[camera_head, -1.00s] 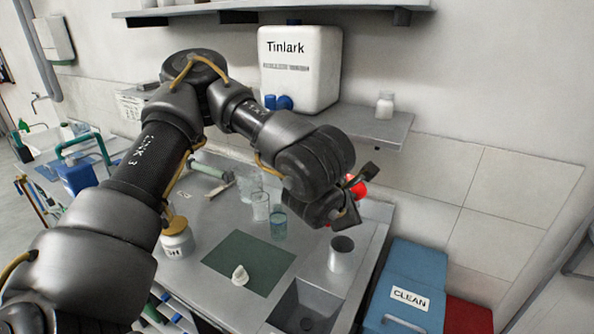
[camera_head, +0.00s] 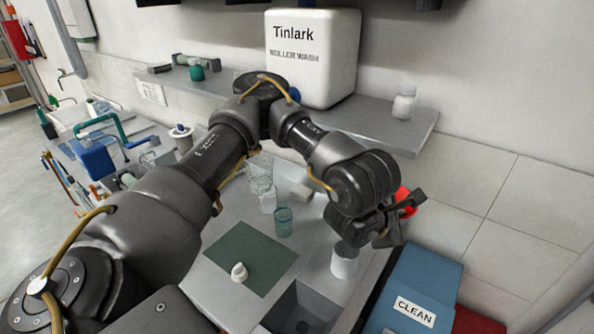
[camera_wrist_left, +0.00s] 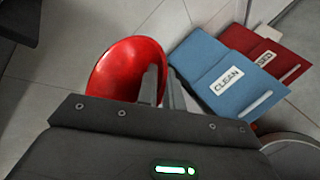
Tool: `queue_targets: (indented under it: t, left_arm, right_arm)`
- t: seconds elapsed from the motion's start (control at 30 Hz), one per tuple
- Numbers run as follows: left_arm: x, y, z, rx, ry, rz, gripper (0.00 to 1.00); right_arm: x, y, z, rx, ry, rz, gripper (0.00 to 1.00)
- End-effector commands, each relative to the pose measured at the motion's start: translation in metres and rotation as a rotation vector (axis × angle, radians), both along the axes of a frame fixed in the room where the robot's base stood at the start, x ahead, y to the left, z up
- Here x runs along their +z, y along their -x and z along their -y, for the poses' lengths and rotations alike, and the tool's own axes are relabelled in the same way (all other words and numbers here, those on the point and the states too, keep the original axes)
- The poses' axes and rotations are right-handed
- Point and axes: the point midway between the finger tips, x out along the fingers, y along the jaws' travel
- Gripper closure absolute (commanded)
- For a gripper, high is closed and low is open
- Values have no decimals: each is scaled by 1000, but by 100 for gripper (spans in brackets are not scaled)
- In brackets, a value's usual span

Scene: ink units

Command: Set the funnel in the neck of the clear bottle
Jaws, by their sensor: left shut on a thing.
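The red funnel (camera_head: 405,203) is partly hidden behind my left gripper (camera_head: 398,225) in the head view. In the left wrist view its wide red mouth (camera_wrist_left: 126,75) shows beside the fingers (camera_wrist_left: 163,88). My left gripper is shut on the funnel and holds it in the air at the right of the bench. Clear glass vessels stand at the middle of the bench: one at the back (camera_head: 260,168), one in front of it (camera_head: 267,200), and a bluish one (camera_head: 283,222). I cannot tell which is the clear bottle. My right gripper is out of view.
A metal cup (camera_head: 344,264) stands below my left gripper, near the sink (camera_head: 300,312). A small white piece (camera_head: 239,272) lies on the green mat (camera_head: 262,246). A blue CLEAN bin (camera_head: 428,278) stands at the right. The shelf (camera_head: 385,124) runs behind.

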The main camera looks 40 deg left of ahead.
Motion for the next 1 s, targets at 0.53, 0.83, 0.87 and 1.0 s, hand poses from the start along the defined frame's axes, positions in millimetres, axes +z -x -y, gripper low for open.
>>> queue_targets:
  t: [0.53,0.83,0.87,1.0]
  left_arm:
    - [-12,-16,-130,299,37,28,100]
    - [-19,-10,-177,391,42,37,100]
    - [-19,-10,-180,398,41,38,100]
    - [-20,-8,-190,416,44,41,100]
  right_arm:
    - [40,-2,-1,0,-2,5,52]
    - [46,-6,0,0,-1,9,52]
    - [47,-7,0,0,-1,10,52]
    - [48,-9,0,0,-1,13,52]
